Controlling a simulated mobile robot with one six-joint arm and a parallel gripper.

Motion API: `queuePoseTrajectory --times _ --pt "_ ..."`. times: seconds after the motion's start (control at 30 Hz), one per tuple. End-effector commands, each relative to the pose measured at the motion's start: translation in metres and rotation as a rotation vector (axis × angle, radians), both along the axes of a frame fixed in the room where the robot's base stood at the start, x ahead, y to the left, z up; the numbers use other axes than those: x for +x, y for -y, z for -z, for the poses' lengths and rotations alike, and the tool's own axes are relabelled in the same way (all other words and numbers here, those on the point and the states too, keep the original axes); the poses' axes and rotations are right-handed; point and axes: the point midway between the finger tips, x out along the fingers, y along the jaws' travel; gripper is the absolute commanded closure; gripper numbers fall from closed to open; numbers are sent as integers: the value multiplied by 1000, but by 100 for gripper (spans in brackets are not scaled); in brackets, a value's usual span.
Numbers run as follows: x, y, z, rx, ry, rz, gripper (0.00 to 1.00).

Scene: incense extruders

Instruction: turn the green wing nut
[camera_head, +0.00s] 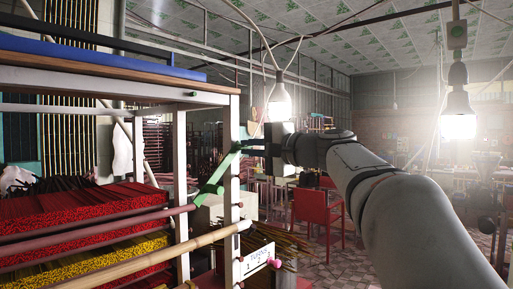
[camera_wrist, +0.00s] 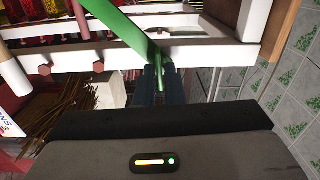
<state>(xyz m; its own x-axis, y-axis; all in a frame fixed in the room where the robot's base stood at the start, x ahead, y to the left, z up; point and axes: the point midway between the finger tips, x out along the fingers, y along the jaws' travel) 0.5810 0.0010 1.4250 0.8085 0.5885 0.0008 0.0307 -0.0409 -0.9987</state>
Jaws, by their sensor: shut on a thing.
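The green wing nut (camera_head: 214,181) shows as a long flat green bar, slanted up to the right beside the white post of the rack. In the wrist view, the green wing nut (camera_wrist: 122,32) runs from the top edge down to my fingertips. My gripper (camera_head: 257,146) comes in from the right and is shut on its upper right end. In the wrist view, the two dark fingers of my gripper (camera_wrist: 159,78) stand on either side of the green end. The fingers partly hide that end, and its mounting is not clear.
The white rack post (camera_head: 234,160) stands close by my gripper. Red incense bundles (camera_head: 75,212) and yellow ones (camera_head: 85,258) fill the rack at left. A bamboo pole (camera_head: 160,252) juts toward the post. Lit bulbs (camera_head: 459,117) hang near my arm. A red chair (camera_head: 318,215) stands behind.

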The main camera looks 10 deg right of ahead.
Motion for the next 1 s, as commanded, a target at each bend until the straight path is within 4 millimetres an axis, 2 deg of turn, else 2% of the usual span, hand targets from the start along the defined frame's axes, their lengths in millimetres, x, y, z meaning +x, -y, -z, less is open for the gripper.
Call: queuePoseTrajectory --times 0.07,0.1,0.33,0.67,1.0 --pt "-1 -1 -5 4 8 1 100" --pt "-1 -1 -5 4 8 1 89" --pt "0 0 -3 1 5 1 70" --pt "-5 4 -1 0 3 3 69" --pt "-48 37 -1 0 4 5 69"
